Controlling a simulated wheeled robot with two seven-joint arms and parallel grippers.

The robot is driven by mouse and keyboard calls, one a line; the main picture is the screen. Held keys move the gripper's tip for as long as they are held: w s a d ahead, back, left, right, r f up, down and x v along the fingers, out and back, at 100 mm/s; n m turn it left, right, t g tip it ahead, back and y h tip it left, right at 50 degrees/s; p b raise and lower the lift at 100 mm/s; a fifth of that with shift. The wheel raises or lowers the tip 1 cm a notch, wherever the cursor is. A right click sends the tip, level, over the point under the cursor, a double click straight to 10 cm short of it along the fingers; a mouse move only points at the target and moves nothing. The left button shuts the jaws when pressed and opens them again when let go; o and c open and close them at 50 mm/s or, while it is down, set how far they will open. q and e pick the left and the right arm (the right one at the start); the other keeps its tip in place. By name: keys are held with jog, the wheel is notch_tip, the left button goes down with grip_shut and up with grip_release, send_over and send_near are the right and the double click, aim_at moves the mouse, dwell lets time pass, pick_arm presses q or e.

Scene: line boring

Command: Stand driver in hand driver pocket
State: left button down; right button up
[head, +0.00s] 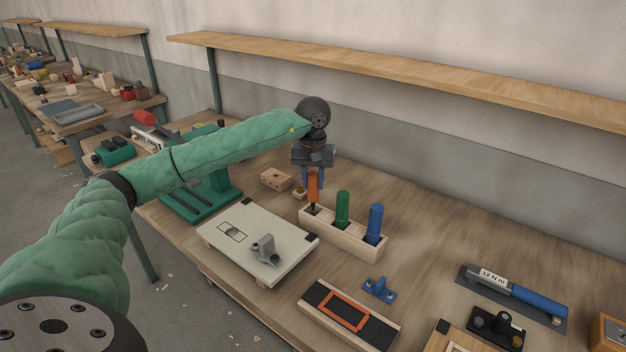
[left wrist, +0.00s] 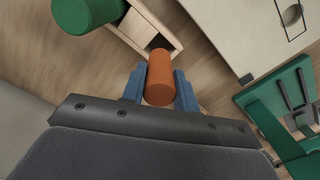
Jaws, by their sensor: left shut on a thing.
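An orange-handled driver (head: 313,187) stands roughly upright in my left gripper (head: 312,180), whose blue fingers are shut on its handle. In the left wrist view the orange handle (left wrist: 160,80) sits between the two fingers (left wrist: 160,90). The wooden driver block (head: 340,238) is just below. The driver's dark shaft shows at the block's left-end pocket; I cannot tell how deep its tip is. A dark pocket opening (left wrist: 160,42) shows beside the handle in the wrist view. A green-handled driver (head: 342,208) and a blue-handled one (head: 375,222) stand in the block. My right gripper is not in view.
A pale board with a grey fixture (head: 264,248) lies in front of the block. A wooden block with holes (head: 276,179) and a small brass-coloured piece (head: 299,193) lie behind. A green stand (head: 205,200) is at left. A torque wrench (head: 515,292) lies right.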

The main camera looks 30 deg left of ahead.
aim_at(313, 195)
pick_arm(q)
jog(key=shift+b, duration=0.3)
dwell(0.7)
jog(key=shift+f+b, duration=0.75)
jog(key=shift+f, duration=0.05)
jog(key=shift+b, duration=0.3)
dwell(0.6)
jog(key=shift+f+b, duration=0.75)
dwell(0.4)
jog(key=shift+b, duration=0.3)
dwell(0.4)
jog(key=shift+f+b, duration=0.7)
jog(key=shift+f, duration=0.1)
dwell(0.3)
dwell(0.8)
jog(key=shift+f+b, duration=0.5)
jog(key=shift+b, duration=0.3)
grip_release()
jog(key=shift+r, duration=0.1)
